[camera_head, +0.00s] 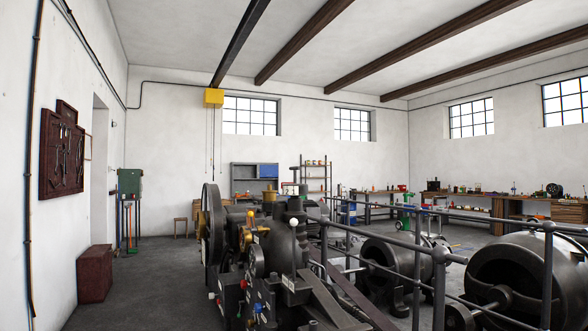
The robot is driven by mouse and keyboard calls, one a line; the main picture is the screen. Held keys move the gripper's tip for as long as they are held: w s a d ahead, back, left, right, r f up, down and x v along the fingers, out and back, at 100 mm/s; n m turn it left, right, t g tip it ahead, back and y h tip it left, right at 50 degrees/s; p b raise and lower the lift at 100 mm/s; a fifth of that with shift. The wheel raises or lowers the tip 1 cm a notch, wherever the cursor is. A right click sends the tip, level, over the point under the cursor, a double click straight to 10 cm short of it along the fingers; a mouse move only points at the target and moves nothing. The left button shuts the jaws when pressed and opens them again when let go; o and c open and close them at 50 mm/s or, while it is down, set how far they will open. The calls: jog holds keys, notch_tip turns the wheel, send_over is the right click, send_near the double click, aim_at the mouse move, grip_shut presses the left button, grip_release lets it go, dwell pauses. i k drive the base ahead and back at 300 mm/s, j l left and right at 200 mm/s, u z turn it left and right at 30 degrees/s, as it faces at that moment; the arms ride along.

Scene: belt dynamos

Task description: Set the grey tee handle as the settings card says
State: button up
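I cannot pick out a grey tee handle for certain in the head view. A dark machine (208,235) with a large wheel stands in the middle foreground. Its near end carries several small knobs, among them a red knob (243,284), a blue knob (258,308) and a white ball knob (293,222). Small pale plates (289,284) sit on it, too small to read. I cannot tell whether any of them is the settings card. My gripper is not in view.
A pipe railing (438,256) runs along the right foreground, with large dark cylindrical machines (510,270) behind it. A dark red chest (95,274) stands by the left wall. Workbenches (470,208) line the far walls. The floor (150,280) at left is clear.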

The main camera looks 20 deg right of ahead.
aim_at(295, 168)
jog(key=i+j+u, duration=0.35)
jog(key=i, duration=0.35)
jog(key=i+u, duration=0.4)
jog(key=i, duration=0.35)
jog(key=i+j+z, duration=0.2)
jog(key=i, duration=0.35)
jog(key=i+z, duration=0.15)
jog(key=i, duration=0.45)
jog(key=i+j+z, duration=0.2)
jog(key=i+z, duration=0.25)
jog(key=i+j+z, duration=0.25)
jog(key=z, duration=0.25)
jog(key=i+j+z, duration=0.3)
jog(key=j+z, duration=0.15)
jog(key=i+j+z, duration=0.15)
jog(key=j+z, duration=0.35)
